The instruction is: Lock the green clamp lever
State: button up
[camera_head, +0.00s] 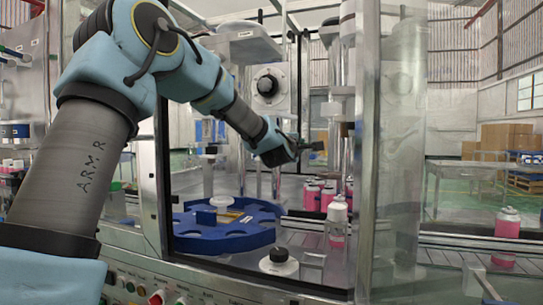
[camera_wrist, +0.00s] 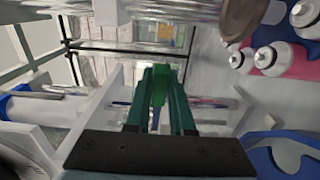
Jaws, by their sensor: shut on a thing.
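My gripper (camera_head: 314,147) is at the end of my arm, inside the machine's frame, above and to the right of the blue rotary table in the head view. In the wrist view, its dark green fingers (camera_wrist: 160,100) rise from a black mount and close around a brighter green piece. This piece looks like the green clamp lever (camera_wrist: 160,77). Its lower part lies between the fingers. The lever cannot be made out in the head view, so its angle and whether it is locked cannot be told.
The blue rotary table (camera_head: 190,246) is below my arm. Pink-and-white cans (camera_head: 312,196) stand behind, and a white-topped bottle (camera_head: 337,222) stands near the front. A clear upright panel (camera_head: 398,150) is close on the right. Control buttons (camera_head: 156,298) line the front edge.

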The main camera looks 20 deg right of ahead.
jog(key=shift+a+f, duration=0.1)
grip_shut()
jog(key=shift+s+a+b, duration=0.3)
jog(key=shift+a+b, duration=0.2)
jog(key=shift+a, duration=0.1)
jog(key=shift+s+a+b, duration=0.25)
jog(key=shift+a+b, duration=0.25)
jog(key=shift+a, duration=0.15)
jog(key=shift+s+a+b, duration=0.25)
jog(key=shift+a+b, duration=0.65)
jog(key=shift+a, duration=0.3)
